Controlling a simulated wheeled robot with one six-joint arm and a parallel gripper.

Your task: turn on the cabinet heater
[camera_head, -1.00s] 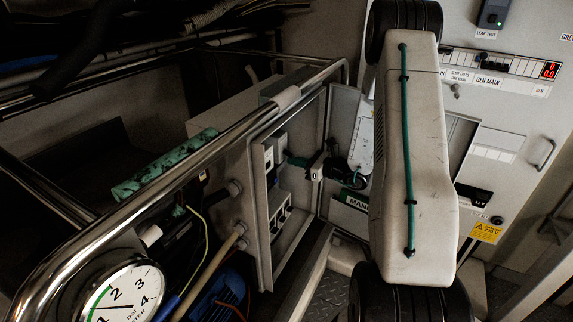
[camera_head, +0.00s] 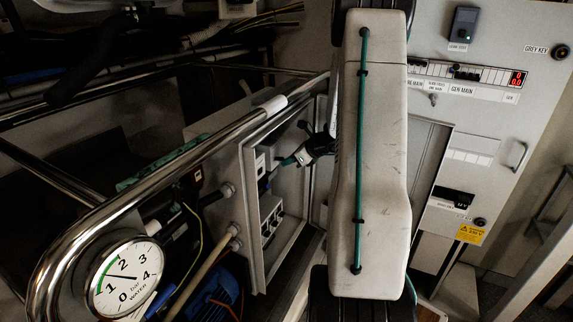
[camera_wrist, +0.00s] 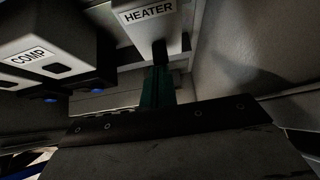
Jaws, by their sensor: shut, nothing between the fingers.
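In the wrist view a pale box labelled HEATER (camera_wrist: 150,18) is at the top middle, with a dark switch lever (camera_wrist: 160,52) on its lower face. My gripper (camera_wrist: 157,86) is shut and empty, its green fingers just below the lever; I cannot tell whether they touch it. In the head view my gripper (camera_head: 286,162) reaches into the open grey cabinet (camera_head: 252,222), close to the small modules (camera_head: 261,162) on its left side. Their labels are too small to read there, and my arm hides part of the cabinet's right side.
A box labelled COMP (camera_wrist: 50,62) is left of the heater box. A chrome rail (camera_head: 190,160) runs in front of the cabinet, with a pressure gauge (camera_head: 124,278) at its near end. A GEN MAIN panel (camera_head: 480,130) stands right of my arm.

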